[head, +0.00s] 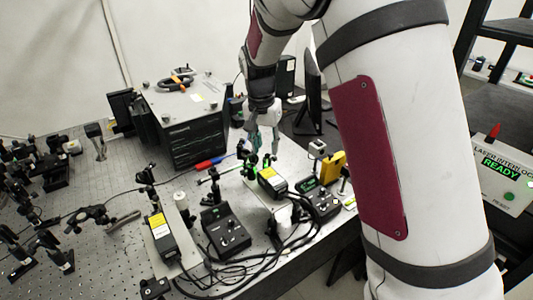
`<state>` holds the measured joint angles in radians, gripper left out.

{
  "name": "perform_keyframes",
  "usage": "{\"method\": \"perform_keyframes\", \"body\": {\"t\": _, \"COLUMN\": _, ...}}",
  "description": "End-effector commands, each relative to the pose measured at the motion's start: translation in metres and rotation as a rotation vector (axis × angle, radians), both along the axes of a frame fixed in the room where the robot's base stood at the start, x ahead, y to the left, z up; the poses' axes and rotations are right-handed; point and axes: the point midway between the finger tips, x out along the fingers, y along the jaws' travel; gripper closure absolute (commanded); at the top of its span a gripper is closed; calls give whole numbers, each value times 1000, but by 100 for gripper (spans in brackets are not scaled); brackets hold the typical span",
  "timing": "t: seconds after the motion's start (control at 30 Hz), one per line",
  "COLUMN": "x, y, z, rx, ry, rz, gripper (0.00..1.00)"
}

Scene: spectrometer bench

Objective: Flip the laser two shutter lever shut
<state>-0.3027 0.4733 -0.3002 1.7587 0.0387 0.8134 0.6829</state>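Two black laser modules with yellow labels are on the bench. One (162,240) is at the front left and the other (271,183) is nearer the middle. I cannot read which is laser two. My gripper (263,148) points down just behind and above the middle module, close to small black posts lit green. The gripper is small and partly dark here, so its finger opening is unclear. The shutter lever cannot be made out, and I cannot tell whether the gripper touches anything.
Two black controllers (226,232) (323,205) with cables stand in front. A large black-sided box (190,130) stands behind left. Optics mounts crowd the perforated bench (110,190) at left. A yellow device (332,168) is at right, and an interlock box (502,172) reads READY.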

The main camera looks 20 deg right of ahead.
Motion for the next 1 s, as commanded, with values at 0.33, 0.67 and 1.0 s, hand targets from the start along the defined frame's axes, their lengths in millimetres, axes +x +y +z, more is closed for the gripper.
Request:
{"method": "perform_keyframes", "body": {"t": 0.33, "x": -7, "y": 7, "z": 63, "rx": 0, "ry": -3, "rz": 1, "gripper": 67}}
{"method": "perform_keyframes", "body": {"t": 0.67, "x": -9, "y": 8, "z": 76, "rx": -1, "ry": 1, "rz": 0, "gripper": 67}}
{"method": "perform_keyframes", "body": {"t": 1.0, "x": -23, "y": 4, "z": 90, "rx": 17, "ry": -15, "rz": 25, "gripper": 67}}
